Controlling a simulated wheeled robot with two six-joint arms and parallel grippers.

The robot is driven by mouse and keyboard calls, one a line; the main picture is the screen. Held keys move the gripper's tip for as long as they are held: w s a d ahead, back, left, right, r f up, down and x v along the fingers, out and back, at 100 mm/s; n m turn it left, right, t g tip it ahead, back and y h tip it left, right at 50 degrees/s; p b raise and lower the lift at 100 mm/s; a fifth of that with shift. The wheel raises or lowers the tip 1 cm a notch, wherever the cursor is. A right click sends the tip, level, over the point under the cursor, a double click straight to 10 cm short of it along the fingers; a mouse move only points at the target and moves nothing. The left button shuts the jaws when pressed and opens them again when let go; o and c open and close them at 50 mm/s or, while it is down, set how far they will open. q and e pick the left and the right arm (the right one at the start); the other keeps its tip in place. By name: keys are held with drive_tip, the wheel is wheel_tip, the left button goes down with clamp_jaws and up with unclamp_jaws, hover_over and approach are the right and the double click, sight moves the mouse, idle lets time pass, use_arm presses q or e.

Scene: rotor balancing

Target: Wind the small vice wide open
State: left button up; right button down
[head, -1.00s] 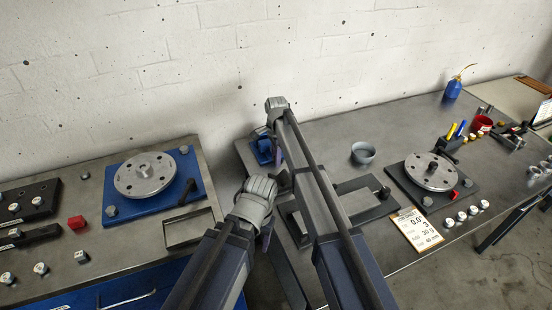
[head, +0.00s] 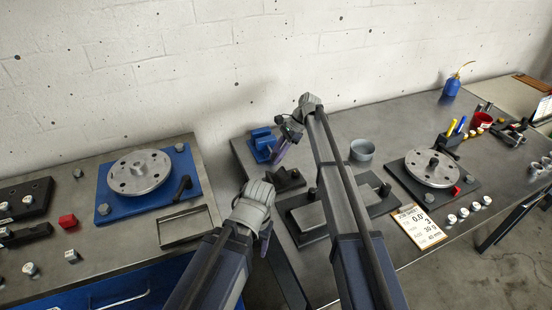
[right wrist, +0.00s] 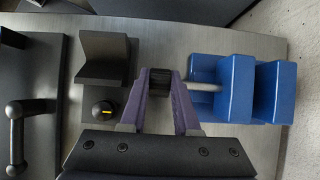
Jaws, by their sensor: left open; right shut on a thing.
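The small blue vice (head: 262,140) sits at the far left corner of the right-hand bench. In the right wrist view its blue jaw blocks (right wrist: 235,90) stand close together at the right, a narrow gap between them. A grey screw rod (right wrist: 203,87) runs left from the vice to a dark knob (right wrist: 160,82). My right gripper (right wrist: 161,95) is shut on this knob, its purple fingers on either side; it also shows beside the vice in the head view (head: 279,150). My left gripper (head: 264,238) hangs lower, near the bench's front-left edge, away from the vice; its fingertips are partly hidden.
A black angle block (right wrist: 105,62) with a yellow-marked knob stands just left of my right gripper in the wrist view. A grey cup (head: 362,150) and a rotor disc (head: 433,168) stand farther right. A blue plate with another disc (head: 140,172) lies on the left bench.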

drive_tip(key=shift+w+a+y, duration=0.1)
drive_tip(key=shift+w+y, duration=0.2)
drive_tip(key=shift+w, duration=0.05)
drive_tip(key=c, duration=0.6)
unclamp_jaws()
drive_tip(key=shift+c, duration=0.2)
drive_tip(key=shift+s, duration=0.1)
drive_tip(key=shift+r, duration=0.1)
drive_tip(key=shift+d+r+p, duration=0.35)
drive_tip(key=shift+r+p, duration=0.2)
drive_tip(key=p+v, duration=0.5)
drive_tip(key=v, duration=0.1)
drive_tip(key=shift+w+d, duration=0.2)
drive_tip(key=shift+w, duration=0.05)
